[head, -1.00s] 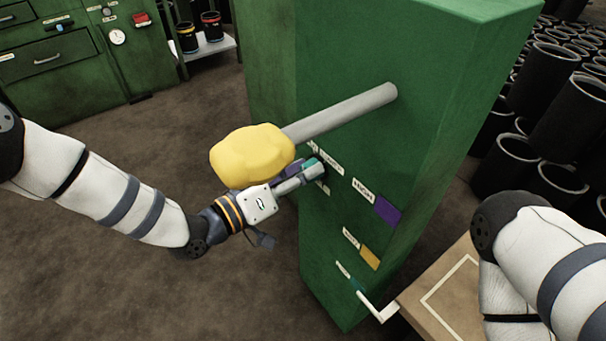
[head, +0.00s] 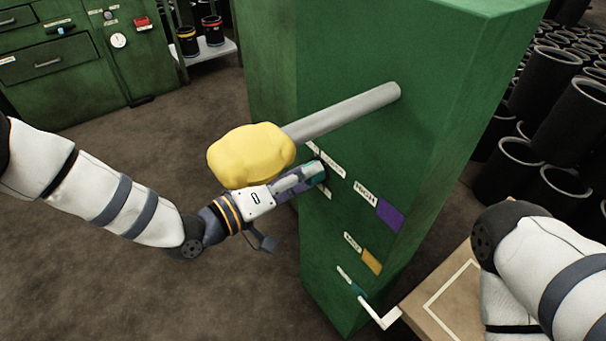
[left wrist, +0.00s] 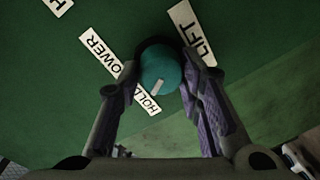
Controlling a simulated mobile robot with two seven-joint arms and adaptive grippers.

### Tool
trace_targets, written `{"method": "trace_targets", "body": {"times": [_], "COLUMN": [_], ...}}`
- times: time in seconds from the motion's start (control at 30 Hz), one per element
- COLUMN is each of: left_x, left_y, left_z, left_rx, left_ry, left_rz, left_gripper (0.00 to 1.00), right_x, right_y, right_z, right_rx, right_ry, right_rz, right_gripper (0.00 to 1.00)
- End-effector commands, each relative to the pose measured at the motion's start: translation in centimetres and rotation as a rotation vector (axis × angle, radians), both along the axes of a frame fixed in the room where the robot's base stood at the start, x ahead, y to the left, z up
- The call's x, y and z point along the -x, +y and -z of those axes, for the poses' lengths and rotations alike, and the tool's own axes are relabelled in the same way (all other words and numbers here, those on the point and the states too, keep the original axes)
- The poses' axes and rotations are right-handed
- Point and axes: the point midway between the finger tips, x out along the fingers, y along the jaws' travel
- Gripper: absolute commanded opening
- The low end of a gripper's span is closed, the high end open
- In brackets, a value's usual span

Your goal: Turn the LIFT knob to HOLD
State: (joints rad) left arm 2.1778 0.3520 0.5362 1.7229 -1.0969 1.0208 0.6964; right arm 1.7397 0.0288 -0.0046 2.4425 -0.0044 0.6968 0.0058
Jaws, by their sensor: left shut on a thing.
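The teal knob (left wrist: 160,70) sits on the green machine face in the left wrist view. A white mark on it slants down-left, toward a partly covered label (left wrist: 146,98) starting "HOL". The LIFT label (left wrist: 193,32) is above right of the knob; a label reading "OWER" (left wrist: 103,60) is at its left. My left gripper (left wrist: 161,78) is shut on the knob, one finger on each side. In the head view, the left gripper (head: 308,175) reaches the machine face below the yellow lump, and the knob (head: 315,171) shows partly. My right gripper is out of view.
A grey bar (head: 345,113) with a yellow lump (head: 250,156) sticks out of the machine (head: 340,260) just above my left gripper. Purple (head: 389,214) and yellow (head: 371,262) patches and a white crank (head: 378,316) are lower down. Black sleeves (head: 560,120) stand at right.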

Motion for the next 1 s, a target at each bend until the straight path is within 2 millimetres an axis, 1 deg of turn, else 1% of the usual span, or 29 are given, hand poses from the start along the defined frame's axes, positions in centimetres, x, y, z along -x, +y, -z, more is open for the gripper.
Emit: {"method": "trace_targets", "body": {"times": [0.07, 0.1, 0.13, 0.17, 0.43, 0.53, 0.67, 0.8, 0.9, 1.0], "left_x": [0.0, 0.0, 0.0, 0.0, 0.0, 0.5, 2.5, 4.8, 6.2, 7.0], "left_y": [0.0, 0.0, 0.0, 0.0, 0.0, 0.8, 3.4, 6.3, 8.0, 9.0], "left_z": [-0.1, -0.1, -0.1, -0.1, 0.0, 0.0, -0.3, -0.6, -0.8, -0.9], "left_rx": [0.002, 0.002, 0.002, 0.002, 0.001, -0.002, -0.001, 0.000, 0.000, 0.001], "left_ry": [-0.001, -0.001, -0.001, -0.001, 0.000, 0.000, 0.002, -0.001, 0.000, 0.000], "left_rz": [0.000, 0.000, 0.000, 0.000, 0.001, -0.001, -0.004, -0.003, -0.004, -0.002], "left_gripper": [0.06, 0.42, 0.49, 0.54, 0.54, 0.54, 0.54, 0.54, 0.54, 0.54], "right_x": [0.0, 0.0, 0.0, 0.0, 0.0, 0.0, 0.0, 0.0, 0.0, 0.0], "right_y": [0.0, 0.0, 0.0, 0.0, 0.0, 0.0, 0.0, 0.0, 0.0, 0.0], "right_z": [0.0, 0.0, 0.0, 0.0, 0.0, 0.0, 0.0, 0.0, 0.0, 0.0], "right_rx": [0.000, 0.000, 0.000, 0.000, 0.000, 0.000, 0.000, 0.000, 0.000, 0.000], "right_ry": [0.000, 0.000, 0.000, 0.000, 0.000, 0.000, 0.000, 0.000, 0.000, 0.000], "right_rz": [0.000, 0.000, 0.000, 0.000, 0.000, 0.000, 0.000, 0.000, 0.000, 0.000], "right_gripper": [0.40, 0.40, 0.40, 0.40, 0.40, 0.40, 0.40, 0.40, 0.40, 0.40]}}
